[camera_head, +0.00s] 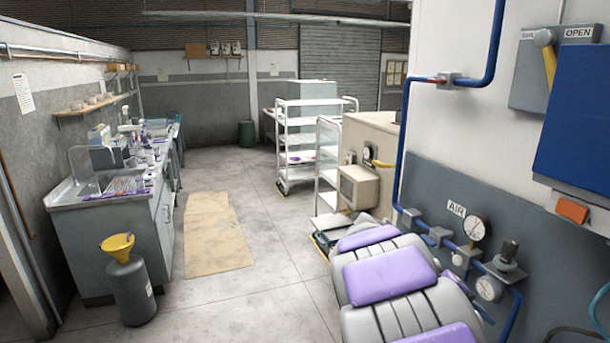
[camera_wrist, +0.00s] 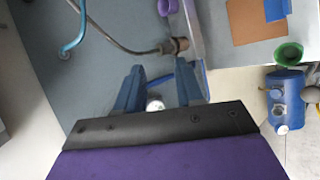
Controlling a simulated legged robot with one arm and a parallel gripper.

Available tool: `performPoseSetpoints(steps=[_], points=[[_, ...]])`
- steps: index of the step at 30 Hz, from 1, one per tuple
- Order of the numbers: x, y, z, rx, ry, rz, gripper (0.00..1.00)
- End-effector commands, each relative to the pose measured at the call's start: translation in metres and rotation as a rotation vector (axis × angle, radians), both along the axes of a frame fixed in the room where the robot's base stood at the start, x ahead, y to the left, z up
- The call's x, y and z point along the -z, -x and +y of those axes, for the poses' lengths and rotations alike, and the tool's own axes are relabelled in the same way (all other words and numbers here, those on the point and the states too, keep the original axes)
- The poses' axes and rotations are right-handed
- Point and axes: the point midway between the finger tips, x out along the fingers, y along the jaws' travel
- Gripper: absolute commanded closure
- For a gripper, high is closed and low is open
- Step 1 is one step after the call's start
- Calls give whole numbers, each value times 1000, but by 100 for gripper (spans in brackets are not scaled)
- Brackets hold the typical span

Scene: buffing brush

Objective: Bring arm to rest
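My gripper (camera_wrist: 159,84) shows in the wrist view with its two blue fingers apart and nothing held between them. A small round white part shows beyond the gap, near the base of the fingers. A dark hose with a brass-coloured end fitting (camera_wrist: 176,46) lies beyond the fingertips, apart from them as far as I can tell. My gripper does not show in the head view. I cannot make out a buffing brush in either view.
A workbench (camera_head: 100,197) with clutter stands left, a grey canister with a yellow funnel (camera_head: 118,246) before it. Shelf carts (camera_head: 296,124) stand mid-room. The right wall carries blue pipes and a gauge (camera_head: 475,229). Open floor (camera_head: 250,295) lies between. A blue tank (camera_wrist: 286,100) shows at right.

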Motion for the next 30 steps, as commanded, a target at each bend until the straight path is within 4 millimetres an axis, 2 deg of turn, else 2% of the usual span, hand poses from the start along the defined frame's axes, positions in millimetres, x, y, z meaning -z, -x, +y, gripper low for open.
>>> performPoseSetpoints(steps=[1, 3, 8, 14, 18, 24, 30], points=[[3, 19, 3, 17, -46, -5, 63], [10, 45, 9, 39, -117, -5, 63], [28, 99, 31, 73, -284, -15, 63], [54, 162, 72, 97, -500, -30, 63], [71, 204, 106, 101, -649, -40, 63], [91, 250, 152, 91, -828, -53, 63], [101, 274, 176, 83, -916, -54, 63]])
